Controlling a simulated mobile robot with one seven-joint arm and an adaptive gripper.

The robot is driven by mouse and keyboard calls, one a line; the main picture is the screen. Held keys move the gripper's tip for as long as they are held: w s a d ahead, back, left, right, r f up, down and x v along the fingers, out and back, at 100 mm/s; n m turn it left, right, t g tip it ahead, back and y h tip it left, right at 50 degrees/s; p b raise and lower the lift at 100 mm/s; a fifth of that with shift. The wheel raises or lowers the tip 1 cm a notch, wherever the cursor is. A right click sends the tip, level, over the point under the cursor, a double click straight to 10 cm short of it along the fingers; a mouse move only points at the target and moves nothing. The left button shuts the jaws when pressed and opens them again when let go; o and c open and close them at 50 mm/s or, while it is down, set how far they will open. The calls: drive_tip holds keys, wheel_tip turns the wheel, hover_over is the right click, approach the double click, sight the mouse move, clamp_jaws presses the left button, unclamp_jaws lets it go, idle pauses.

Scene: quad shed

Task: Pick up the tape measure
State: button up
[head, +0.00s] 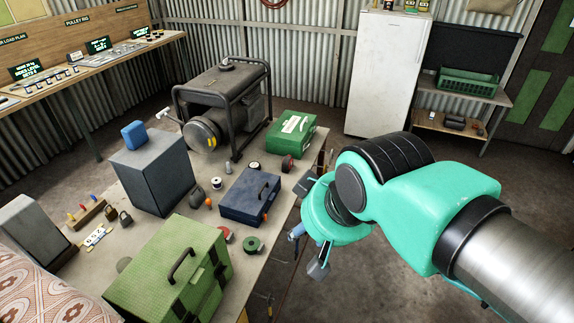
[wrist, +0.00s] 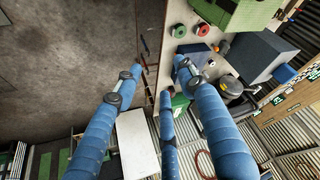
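I cannot tell for certain which item is the tape measure. A small blue rounded block (head: 133,134) sits on top of a tall dark grey box (head: 152,175) on the bench. Small round items lie on the bench: a dark red one (head: 288,163), a red roll (head: 224,234) and a green roll (head: 253,244). In the wrist view the red roll (wrist: 179,30) and green roll (wrist: 200,27) show at the top. My gripper (wrist: 159,65) is open with nothing between its blue fingers. In the head view my gripper (head: 308,250) hangs at the bench's right edge, partly hidden by my wrist.
The bench (head: 150,215) is crowded. It holds a green toolbox (head: 172,268), a blue toolbox (head: 249,195), a generator (head: 225,100) and a green case (head: 291,133). A white fridge (head: 384,75) stands behind. The floor right of the bench is clear.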

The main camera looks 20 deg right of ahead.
drive_tip(key=o, duration=0.5)
drive_tip(key=shift+r, duration=0.1)
